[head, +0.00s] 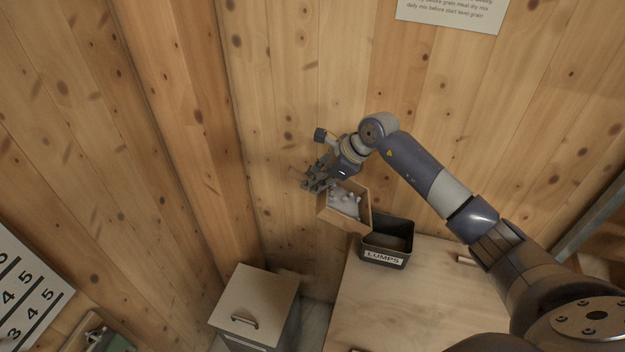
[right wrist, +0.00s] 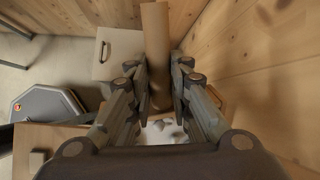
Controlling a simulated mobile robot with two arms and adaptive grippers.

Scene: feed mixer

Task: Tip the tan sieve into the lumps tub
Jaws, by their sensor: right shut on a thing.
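The tan sieve (head: 339,221) is a square wooden box with pale lumps (head: 345,202) inside it. It hangs in the air at the upper left of the lumps tub (head: 385,258), overlapping its edge in the head view, and looks somewhat tilted. The tub is dark, open-topped and labelled LUMPS; its inside is partly hidden. My right gripper (head: 316,178) is shut on the sieve's tan handle. In the right wrist view the handle (right wrist: 156,45) runs between the fingers (right wrist: 158,88), with pale lumps (right wrist: 165,131) below. My left gripper is not in view.
The tub stands on a wooden bench (head: 420,300), near its back left corner. A grey lidded bin (head: 252,300) stands left of the bench. Wooden plank walls rise close behind the sieve and gripper. The bench front is mostly clear.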

